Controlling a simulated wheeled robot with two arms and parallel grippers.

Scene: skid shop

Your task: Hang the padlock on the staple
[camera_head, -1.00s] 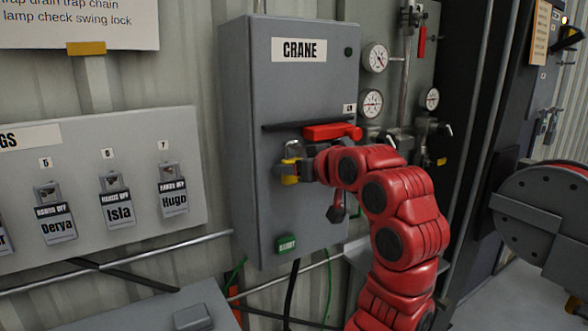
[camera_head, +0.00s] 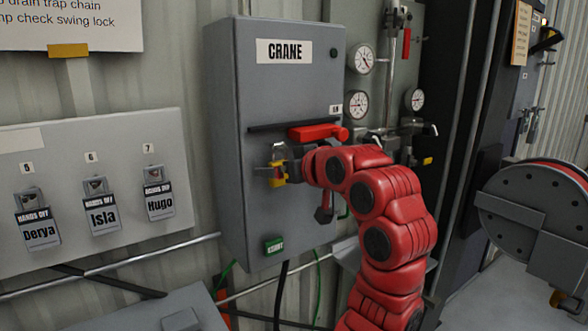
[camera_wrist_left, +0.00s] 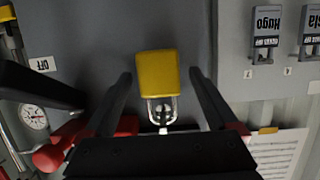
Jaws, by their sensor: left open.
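The padlock (camera_head: 278,178) has a yellow body and a bright shackle on top. It is upright at the front of the grey CRANE cabinet (camera_head: 295,90), just below the red handle (camera_head: 318,132). In the left wrist view, which is upside down, the padlock (camera_wrist_left: 156,76) sits between the two dark fingers with gaps on both sides. My left gripper (camera_wrist_left: 160,85) is open around it. In the head view the gripper (camera_head: 280,168) partly covers the padlock. A small pale piece, apparently the staple (camera_wrist_left: 163,131), shows within the shackle. My right gripper is out of view.
A grey board (camera_head: 100,137) with several tagged padlocks is at the left. Pressure gauges (camera_head: 357,105) and pipes stand right of the cabinet. A reel (camera_head: 535,215) is at the far right. A grey box (camera_head: 150,312) sits low at the left.

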